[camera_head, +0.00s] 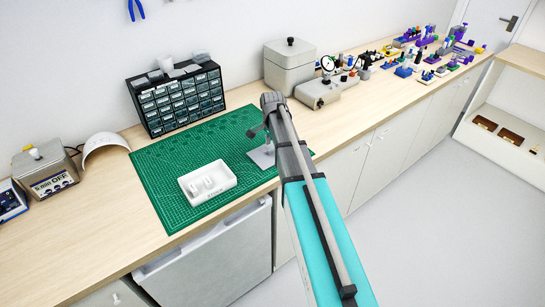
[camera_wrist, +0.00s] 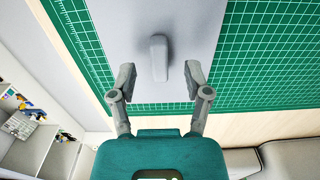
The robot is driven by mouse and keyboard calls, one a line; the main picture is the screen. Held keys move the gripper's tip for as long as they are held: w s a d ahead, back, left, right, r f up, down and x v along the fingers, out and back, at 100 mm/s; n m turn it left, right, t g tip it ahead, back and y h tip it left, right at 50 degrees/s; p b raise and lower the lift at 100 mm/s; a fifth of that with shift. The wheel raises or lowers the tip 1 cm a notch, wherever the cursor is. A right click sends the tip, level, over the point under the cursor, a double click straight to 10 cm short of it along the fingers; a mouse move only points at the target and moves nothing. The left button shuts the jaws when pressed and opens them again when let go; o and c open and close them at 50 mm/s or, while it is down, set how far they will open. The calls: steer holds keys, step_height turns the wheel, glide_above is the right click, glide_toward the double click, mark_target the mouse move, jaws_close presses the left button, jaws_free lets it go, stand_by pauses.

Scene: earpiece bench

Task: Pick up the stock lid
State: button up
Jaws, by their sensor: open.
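A flat grey plate with a raised bar handle, which looks like the stock lid (camera_wrist: 190,25), lies under my gripper (camera_wrist: 160,78) in the wrist view. Its handle (camera_wrist: 159,58) stands in line with the gap between my two fingers, which are open and empty on either side. In the head view the lid (camera_head: 262,158) lies on the right part of the green mat, partly hidden by my arm. My gripper (camera_head: 257,132) is over it there. I cannot tell the exact height of the fingertips above the plate.
A white tray (camera_head: 188,192) with small parts sits left of the lid on the green cutting mat (camera_head: 160,165). A black drawer cabinet (camera_head: 175,101) stands behind. A grey box (camera_head: 290,68) and many small devices line the bench to the right.

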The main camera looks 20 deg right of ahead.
steer(key=shift+f+b, duration=0.7)
steer(key=shift+f, duration=0.3)
jaws_close()
